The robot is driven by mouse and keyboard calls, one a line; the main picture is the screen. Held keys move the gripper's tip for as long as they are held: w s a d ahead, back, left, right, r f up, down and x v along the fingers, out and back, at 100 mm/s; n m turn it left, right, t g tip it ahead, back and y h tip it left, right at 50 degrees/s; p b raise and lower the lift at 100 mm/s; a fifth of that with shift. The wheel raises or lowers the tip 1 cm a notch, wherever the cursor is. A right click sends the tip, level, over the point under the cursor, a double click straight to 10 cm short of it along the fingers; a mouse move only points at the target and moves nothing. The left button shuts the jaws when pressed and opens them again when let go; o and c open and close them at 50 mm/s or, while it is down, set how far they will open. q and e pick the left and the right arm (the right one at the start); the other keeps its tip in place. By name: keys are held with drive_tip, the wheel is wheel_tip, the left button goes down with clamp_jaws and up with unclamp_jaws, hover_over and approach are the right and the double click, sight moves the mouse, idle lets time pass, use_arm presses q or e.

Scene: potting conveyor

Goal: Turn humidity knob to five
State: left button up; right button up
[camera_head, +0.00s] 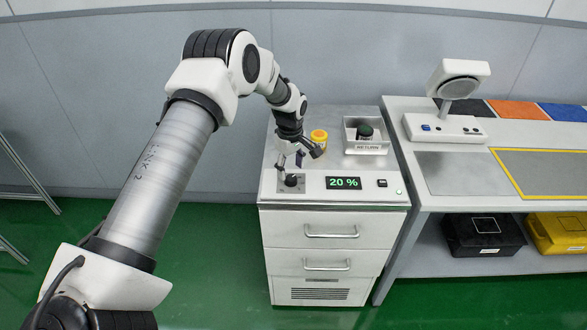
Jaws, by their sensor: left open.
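The humidity knob (291,181) is a small dark knob on the sloped front panel of a white and grey cabinet (330,232). A green display (343,183) to its right reads "20 %". My left gripper (300,164) is open above and just behind the knob, pointing down. Whether a finger touches the knob is too small to tell. The knob's pointer and scale cannot be read. My right gripper is not in view.
A yellow jar (319,139) stands behind my gripper on the cabinet top. A tray marked RETURN (367,149) holds a dark item. A workbench (450,187) with a white device (444,127) stands to the right. Black and yellow bins (484,236) sit below it.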

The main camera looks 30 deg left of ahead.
sight(291, 177)
use_arm(q)
drive_tip(key=f, duration=0.4)
drive_tip(key=shift+w, duration=0.25)
drive_tip(key=shift+w+f, duration=0.15)
drive_tip(key=shift+s+r, duration=0.2)
drive_tip(key=shift+s, duration=0.05)
drive_tip(key=shift+c, duration=1.3)
drive_tip(key=shift+s+r, duration=0.1)
drive_tip(key=c, duration=0.6)
drive_tip(key=shift+d, duration=0.1)
drive_tip(key=c, duration=0.3)
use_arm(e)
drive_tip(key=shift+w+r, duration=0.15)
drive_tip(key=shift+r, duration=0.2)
